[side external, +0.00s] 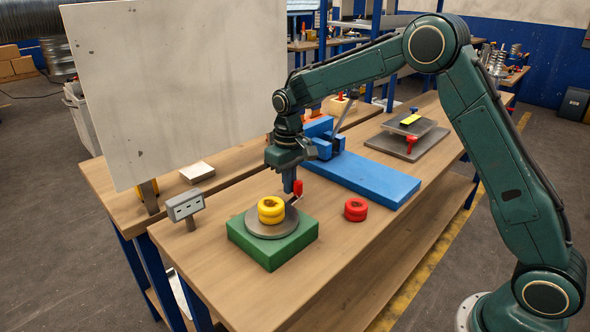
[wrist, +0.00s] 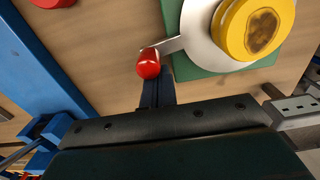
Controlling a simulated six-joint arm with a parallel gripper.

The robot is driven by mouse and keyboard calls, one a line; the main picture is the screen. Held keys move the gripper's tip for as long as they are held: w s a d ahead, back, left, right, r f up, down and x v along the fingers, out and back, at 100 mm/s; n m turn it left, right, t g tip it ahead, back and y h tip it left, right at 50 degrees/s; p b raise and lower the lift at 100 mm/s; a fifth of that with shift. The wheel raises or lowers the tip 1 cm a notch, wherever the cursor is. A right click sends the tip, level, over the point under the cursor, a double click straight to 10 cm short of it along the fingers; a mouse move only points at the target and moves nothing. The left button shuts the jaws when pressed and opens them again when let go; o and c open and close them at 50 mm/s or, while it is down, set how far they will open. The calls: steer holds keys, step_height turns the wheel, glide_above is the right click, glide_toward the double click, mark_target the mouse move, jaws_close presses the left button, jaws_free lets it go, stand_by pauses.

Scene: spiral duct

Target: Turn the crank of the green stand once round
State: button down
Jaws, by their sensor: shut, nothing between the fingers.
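The green stand (side external: 280,247) sits near the front end of the wooden bench, with a grey turntable disc (side external: 264,229) on top. A yellow ring-shaped piece (side external: 271,209) rests on the disc; it also shows in the wrist view (wrist: 255,28). A thin metal crank arm (wrist: 172,46) reaches out from the disc to a red knob (wrist: 148,64), which also shows in the side view (side external: 298,187). My gripper (side external: 293,186) points down right beside the red knob, fingers shut. In the wrist view the closed fingers (wrist: 156,92) are just next to the knob; whether they touch it is unclear.
A red ring-shaped piece (side external: 356,209) lies on the bench right of the stand. A blue fixture (side external: 365,180) lies behind it. A small grey display (side external: 185,206) stands left of the stand, before a large upright white panel (side external: 180,90). The bench front is clear.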

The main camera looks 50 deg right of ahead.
steer(key=shift+s+d, duration=0.3)
steer(key=shift+s, duration=0.65)
steer(key=shift+s, duration=0.1)
steer(key=shift+s, duration=0.95)
steer(key=shift+s, duration=0.1)
steer(key=shift+s+a, duration=0.1)
steer(key=shift+s, duration=0.8)
steer(key=shift+s+a, duration=0.2)
steer(key=shift+s, duration=0.3)
steer(key=shift+s+a, duration=0.15)
steer(key=shift+s, duration=0.3)
